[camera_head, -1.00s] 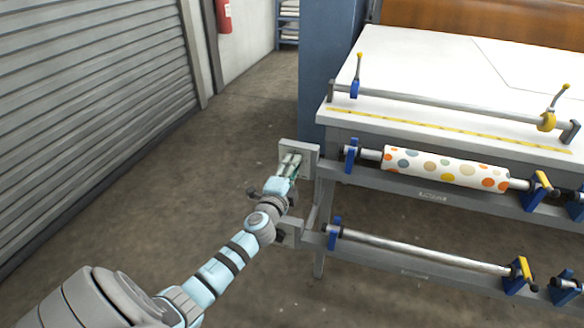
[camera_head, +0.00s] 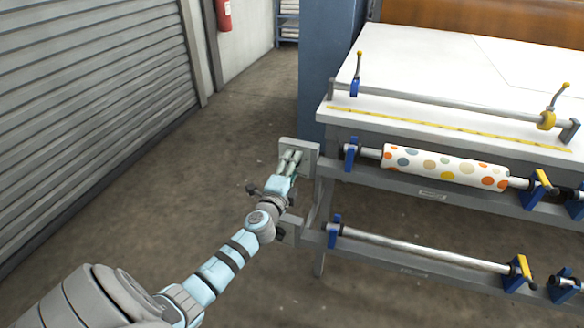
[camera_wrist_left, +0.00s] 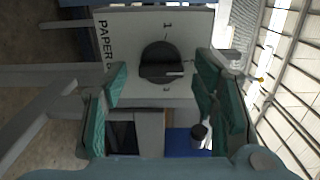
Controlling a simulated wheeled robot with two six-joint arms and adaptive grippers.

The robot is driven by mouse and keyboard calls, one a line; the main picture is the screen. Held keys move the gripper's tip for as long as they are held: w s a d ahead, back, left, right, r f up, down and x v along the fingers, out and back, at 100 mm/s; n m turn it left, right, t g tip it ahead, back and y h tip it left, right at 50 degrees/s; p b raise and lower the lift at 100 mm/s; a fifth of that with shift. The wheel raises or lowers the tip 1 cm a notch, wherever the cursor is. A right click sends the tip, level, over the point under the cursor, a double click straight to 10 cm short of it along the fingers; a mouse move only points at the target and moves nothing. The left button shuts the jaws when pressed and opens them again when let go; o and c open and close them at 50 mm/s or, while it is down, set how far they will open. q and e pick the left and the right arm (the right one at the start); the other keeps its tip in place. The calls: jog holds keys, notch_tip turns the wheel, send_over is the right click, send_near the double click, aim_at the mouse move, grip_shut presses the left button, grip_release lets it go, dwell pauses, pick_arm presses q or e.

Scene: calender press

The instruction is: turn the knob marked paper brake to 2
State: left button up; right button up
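The paper brake knob (camera_wrist_left: 161,59) is dark and round, with a light pointer line at its lower right in the left wrist view. It sits on a pale plate (camera_wrist_left: 190,35) printed sideways with "PAPER B", the rest hidden. A small mark shows above the knob and another, too small to read, below it. In the head view the plate (camera_head: 312,158) is on the left end of the table frame. My left gripper (camera_head: 291,156) is at the plate. Its green-padded fingers (camera_wrist_left: 160,78) are apart, on either side of the knob, with no clear contact. My right gripper is out of view.
A dotted paper roll (camera_head: 440,167) hangs on the upper bar, right of the plate. An empty lower bar (camera_head: 425,250) and the white table (camera_head: 430,75) are nearby. A blue column (camera_head: 328,65) stands behind. Open floor (camera_head: 150,195) lies to the left.

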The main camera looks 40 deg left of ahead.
pick_arm(q)
jog(key=v, duration=1.2)
